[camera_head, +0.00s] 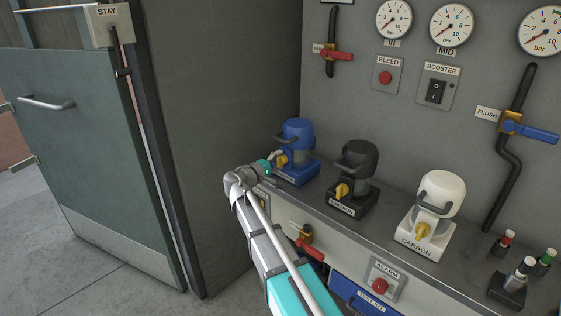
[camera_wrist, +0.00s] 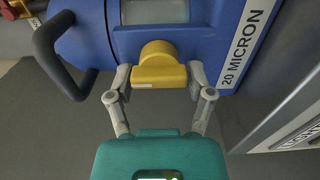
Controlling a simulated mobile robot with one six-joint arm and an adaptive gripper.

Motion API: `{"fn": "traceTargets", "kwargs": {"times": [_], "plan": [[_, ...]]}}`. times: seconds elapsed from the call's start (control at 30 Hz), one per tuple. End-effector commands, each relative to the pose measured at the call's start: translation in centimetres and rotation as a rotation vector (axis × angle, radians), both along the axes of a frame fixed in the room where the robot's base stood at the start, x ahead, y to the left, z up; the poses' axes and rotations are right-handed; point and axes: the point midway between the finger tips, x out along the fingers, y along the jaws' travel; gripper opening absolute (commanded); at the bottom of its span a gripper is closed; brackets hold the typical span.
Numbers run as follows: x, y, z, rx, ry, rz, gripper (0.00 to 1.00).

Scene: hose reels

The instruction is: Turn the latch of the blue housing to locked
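The blue housing (camera_head: 297,133) is the leftmost of three on the bench. It fills the top of the wrist view (camera_wrist: 215,40), with its "20 MICRON" label at right. Its yellow latch (camera_wrist: 158,68) is a raised bar on a rounded knob, lying across the wrist picture. My gripper (camera_wrist: 160,78) has one finger at each end of this bar, and both tips appear to press against it. In the head view my gripper (camera_head: 275,161) reaches the front of the blue housing and partly hides the latch. I cannot read any lock marking.
A black housing (camera_head: 357,165) and a white "CARBON" housing (camera_head: 440,195) stand to the right, each with a yellow latch. The blue housing's handle (camera_wrist: 55,50) curves close to my left finger in the wrist view. A red-handled valve (camera_head: 306,240) sits below the bench edge near my arm.

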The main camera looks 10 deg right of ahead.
Motion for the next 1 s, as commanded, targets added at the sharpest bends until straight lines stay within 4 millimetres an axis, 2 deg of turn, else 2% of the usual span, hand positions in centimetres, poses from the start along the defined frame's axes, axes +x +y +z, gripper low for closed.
{"fn": "traceTargets", "kwargs": {"times": [0.03, 0.1, 0.63, 0.77, 1.0], "plan": [[0.0, -0.1, 0.0, 0.0, 0.0, -0.001, 0.85], [0.0, -0.1, 0.0, 0.001, -0.001, -0.003, 0.95], [-0.3, 0.1, 0.0, 0.001, -0.001, -0.005, 0.95], [-0.8, 0.7, 0.0, 0.001, -0.002, -0.006, 0.95], [-2.6, 3.2, 0.0, 0.001, -0.001, -0.004, 0.95]]}}
